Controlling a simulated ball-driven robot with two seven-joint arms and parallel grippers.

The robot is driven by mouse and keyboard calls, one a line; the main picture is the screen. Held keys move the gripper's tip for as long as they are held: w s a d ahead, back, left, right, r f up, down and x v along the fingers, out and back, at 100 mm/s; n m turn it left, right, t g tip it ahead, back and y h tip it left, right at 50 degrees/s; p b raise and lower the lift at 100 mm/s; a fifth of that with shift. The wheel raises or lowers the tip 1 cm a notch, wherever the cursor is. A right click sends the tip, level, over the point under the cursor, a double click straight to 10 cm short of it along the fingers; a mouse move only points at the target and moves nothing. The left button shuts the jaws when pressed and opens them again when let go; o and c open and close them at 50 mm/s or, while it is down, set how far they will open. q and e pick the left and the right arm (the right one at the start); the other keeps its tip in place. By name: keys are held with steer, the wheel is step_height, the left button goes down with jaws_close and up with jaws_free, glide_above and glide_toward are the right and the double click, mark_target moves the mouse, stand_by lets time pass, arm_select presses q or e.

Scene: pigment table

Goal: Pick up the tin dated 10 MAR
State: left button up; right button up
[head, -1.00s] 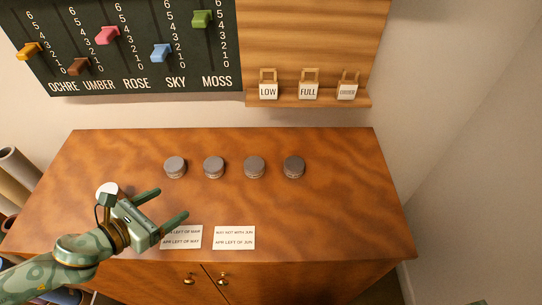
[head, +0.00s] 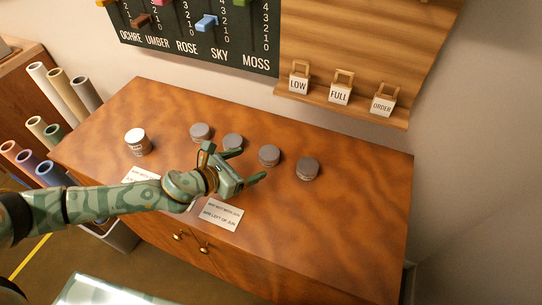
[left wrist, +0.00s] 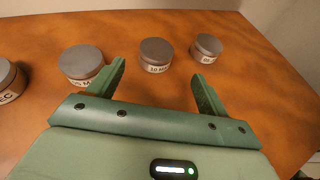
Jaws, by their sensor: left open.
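Several grey tins stand in a row on the wooden cabinet top. The third from the left (head: 269,155) shows in the left wrist view as a tin (left wrist: 156,54) whose label seems to start "10 M"; the rest is too small to read surely. My left gripper (head: 249,165) is open and empty, close in front of this tin. In the left wrist view the tin stands beyond and between the open fingers (left wrist: 160,72), apart from them. A neighbouring tin (left wrist: 82,63) is just beyond the left finger. My right gripper is out of view.
The row's other tins (head: 200,132) (head: 307,168) stand close by. Two note cards, one partly hidden (head: 221,214), lie near the front edge. The cabinet's right side (head: 365,190) is clear.

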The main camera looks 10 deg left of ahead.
mark_target(265, 156)
arm_select(q)
steer(key=x, duration=0.4)
steer(key=shift+w+f+b, duration=0.1)
steer(key=shift+f+b, duration=0.05)
steer(key=shift+b, duration=0.25)
steer(key=b+x, duration=0.2)
steer(key=x, duration=0.3)
steer(key=shift+w+f, duration=0.15)
steer(key=shift+w, duration=0.15)
steer(key=shift+s+a, duration=0.1)
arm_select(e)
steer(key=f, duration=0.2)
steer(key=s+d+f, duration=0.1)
arm_select(q)
steer(key=c, duration=1.1)
